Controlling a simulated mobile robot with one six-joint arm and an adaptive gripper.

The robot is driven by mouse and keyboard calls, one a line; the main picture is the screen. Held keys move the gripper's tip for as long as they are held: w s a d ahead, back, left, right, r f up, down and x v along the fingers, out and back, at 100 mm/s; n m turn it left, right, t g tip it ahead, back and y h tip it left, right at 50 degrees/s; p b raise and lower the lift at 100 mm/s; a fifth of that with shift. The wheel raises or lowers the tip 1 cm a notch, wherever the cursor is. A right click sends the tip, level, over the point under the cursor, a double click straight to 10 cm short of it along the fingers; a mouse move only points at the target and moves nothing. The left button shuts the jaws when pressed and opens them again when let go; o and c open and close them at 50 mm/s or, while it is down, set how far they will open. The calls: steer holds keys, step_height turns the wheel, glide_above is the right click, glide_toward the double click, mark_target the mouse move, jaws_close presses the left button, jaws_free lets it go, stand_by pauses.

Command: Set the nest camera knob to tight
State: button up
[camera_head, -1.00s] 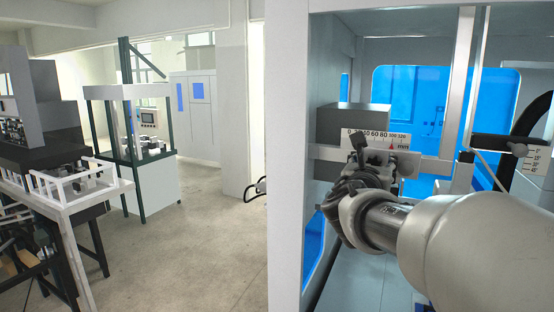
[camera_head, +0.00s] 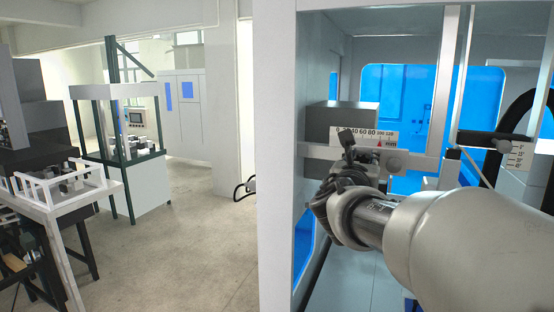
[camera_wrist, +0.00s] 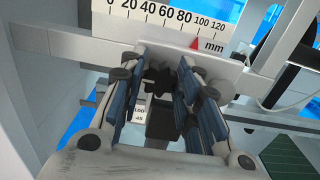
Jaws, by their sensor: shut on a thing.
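The scale plate (camera_head: 364,138), marked 0 to 120 mm, is fixed on a pale horizontal rail inside the machine; it also shows in the wrist view (camera_wrist: 160,12). A red pointer (camera_wrist: 195,43) stands near the 100 mark. A dark lobed knob (camera_wrist: 160,80) sits just below the rail, between my fingers. My gripper (camera_wrist: 162,72) is shut on this knob, with a finger at each side. In the head view my gripper (camera_head: 347,172) is in front of the rail and hides the knob. The knob's tight or loose marking cannot be read.
A grey block (camera_head: 340,120) sits behind the scale. A white frame post (camera_head: 276,160) stands left of my arm. A second small scale (camera_head: 513,152) and a black hose (camera_head: 518,120) are at the right. Open floor (camera_head: 190,260) lies left of the machine.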

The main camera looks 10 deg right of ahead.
steer(key=shift+f+m+b, duration=0.1)
steer(key=shift+m+b, duration=0.2)
steer(key=shift+b, duration=0.1)
steer(key=shift+s+d+f+m+b, duration=0.1)
steer(key=shift+m+b, duration=4.25)
steer(key=shift+b, duration=0.35)
steer(key=shift+d+f+m+b, duration=0.1)
steer(key=shift+m+b, duration=4.25)
steer(key=shift+b, duration=0.3)
steer(key=shift+r, duration=0.1)
steer(key=o, duration=1.1)
steer(key=shift+a, duration=0.1)
